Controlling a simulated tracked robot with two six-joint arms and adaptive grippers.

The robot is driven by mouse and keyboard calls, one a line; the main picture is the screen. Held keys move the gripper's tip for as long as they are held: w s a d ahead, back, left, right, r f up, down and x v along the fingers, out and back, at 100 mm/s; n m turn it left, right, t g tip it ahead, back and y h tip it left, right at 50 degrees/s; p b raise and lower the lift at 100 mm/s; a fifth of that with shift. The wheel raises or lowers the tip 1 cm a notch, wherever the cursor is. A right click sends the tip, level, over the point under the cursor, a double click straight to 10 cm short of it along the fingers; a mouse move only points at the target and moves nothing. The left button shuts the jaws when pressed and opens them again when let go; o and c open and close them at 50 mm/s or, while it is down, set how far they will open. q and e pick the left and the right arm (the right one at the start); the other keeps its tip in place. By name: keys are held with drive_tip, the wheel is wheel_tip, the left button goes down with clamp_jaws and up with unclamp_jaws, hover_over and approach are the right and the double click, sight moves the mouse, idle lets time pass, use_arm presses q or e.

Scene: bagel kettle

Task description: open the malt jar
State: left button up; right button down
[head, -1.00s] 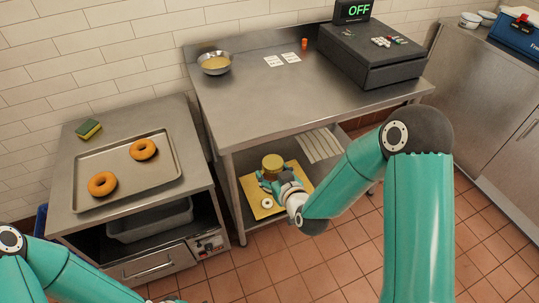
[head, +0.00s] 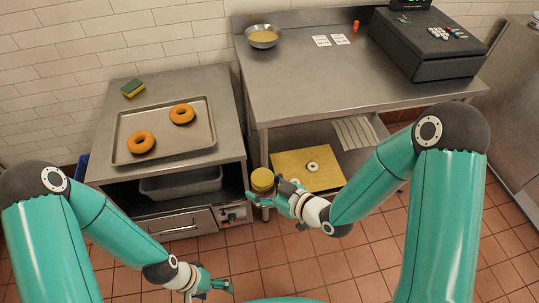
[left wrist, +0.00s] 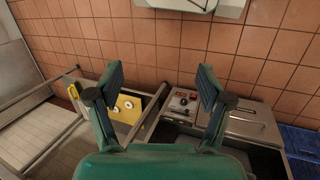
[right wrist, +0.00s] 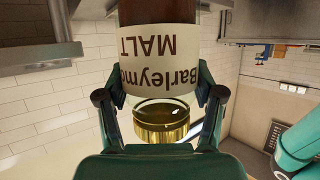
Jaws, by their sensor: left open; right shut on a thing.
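The malt jar, with a gold lid and brown body (head: 262,181), is held upright by my right gripper (head: 280,190) in front of the lower shelf, apart from it. In the right wrist view its "Barleymo MALT" label (right wrist: 155,47) appears upside down, with the gold lid (right wrist: 161,122) toward the bottom of the picture. The lid is on the jar. The right fingers are shut on the jar's sides. My left gripper (head: 217,284) is open and empty, low at the front; its spread fingers show in the left wrist view (left wrist: 161,82).
At left, a tray (head: 160,150) with two bagels (head: 182,114) sits on a counter. The tiled floor (head: 330,265) in front is clear.

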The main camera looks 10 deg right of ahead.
use_arm(q)
drive_tip(key=w+a+r+m+g+y, duration=0.1)
drive_tip(key=w+r+m+g, duration=0.15)
drive_tip(key=w+m, duration=0.3)
drive_tip(key=w+r+m+g+y, duration=0.1)
drive_tip(key=w+r+m, duration=0.3)
drive_tip(key=w, duration=0.2)
wheel_tip(320, 180, up, 25)
drive_tip(key=m+t+y, duration=0.2)
drive_tip(key=m+t, duration=0.3)
drive_tip(key=m, duration=0.3)
hover_over(267, 173)
drive_tip(key=shift+a+n, duration=0.2)
drive_tip(key=shift+n, duration=0.05)
drive_tip(key=shift+d+f, duration=0.15)
drive_tip(key=shift+s+f, duration=0.1)
drive_tip(key=shift+f, duration=3.75)
